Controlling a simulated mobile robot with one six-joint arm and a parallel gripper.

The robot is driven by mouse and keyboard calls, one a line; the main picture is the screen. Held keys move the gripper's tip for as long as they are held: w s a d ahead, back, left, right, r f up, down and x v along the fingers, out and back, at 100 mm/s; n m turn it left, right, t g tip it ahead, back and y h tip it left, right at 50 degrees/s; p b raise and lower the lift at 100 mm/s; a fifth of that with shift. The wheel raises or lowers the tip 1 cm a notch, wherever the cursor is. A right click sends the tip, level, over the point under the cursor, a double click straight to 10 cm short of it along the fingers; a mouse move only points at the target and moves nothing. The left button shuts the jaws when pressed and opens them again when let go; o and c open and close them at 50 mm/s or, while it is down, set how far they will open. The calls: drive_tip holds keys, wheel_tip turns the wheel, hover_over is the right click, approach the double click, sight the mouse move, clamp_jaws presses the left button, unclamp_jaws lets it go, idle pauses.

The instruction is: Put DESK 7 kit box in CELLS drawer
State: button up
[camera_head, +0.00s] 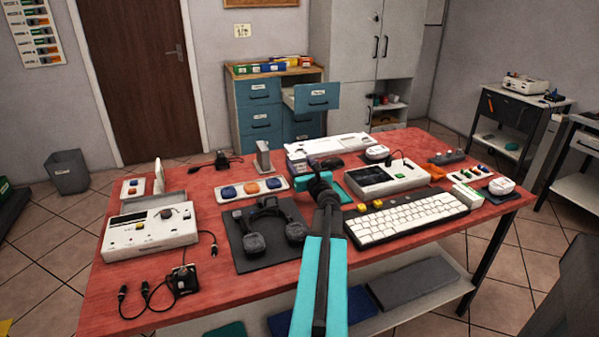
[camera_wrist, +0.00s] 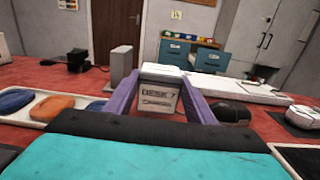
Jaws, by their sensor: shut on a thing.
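My gripper (camera_wrist: 163,84) is shut on a small white-and-grey kit box (camera_wrist: 158,98), held between its two purple fingers. The box's label looks like it ends in 7, but is hard to read. In the head view my gripper (camera_head: 321,184) is above the middle of the red table, and the box is mostly hidden by the arm. A teal cabinet (camera_head: 259,118) stands against the back wall. Its upper right drawer (camera_head: 317,97) is pulled out; it also shows in the wrist view (camera_wrist: 208,60). The drawer labels are too small to read.
The red table (camera_head: 108,273) lies between me and the cabinet. It carries a keyboard (camera_head: 405,217), a white device (camera_head: 150,233), a headset (camera_head: 268,226), a grey upright block (camera_head: 263,157) and loose cables. Coloured binders (camera_head: 268,66) lie on the cabinet top. A bin (camera_head: 67,172) stands at left.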

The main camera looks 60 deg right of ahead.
sight(299, 171)
drive_tip(key=shift+f, duration=1.55)
drive_tip(key=shift+f+b, duration=0.1)
drive_tip(key=shift+b, duration=0.2)
drive_tip(key=o, duration=1.1)
drive_tip(key=v, duration=0.9)
drive_tip(key=shift+s+a+r+p, duration=0.3)
drive_tip(key=shift+s+p, duration=0.1)
drive_tip(key=shift+p, duration=0.2)
drive_tip(key=shift+p+v, duration=0.85)
drive_tip(key=shift+p, duration=0.05)
drive_tip(key=shift+f, duration=0.2)
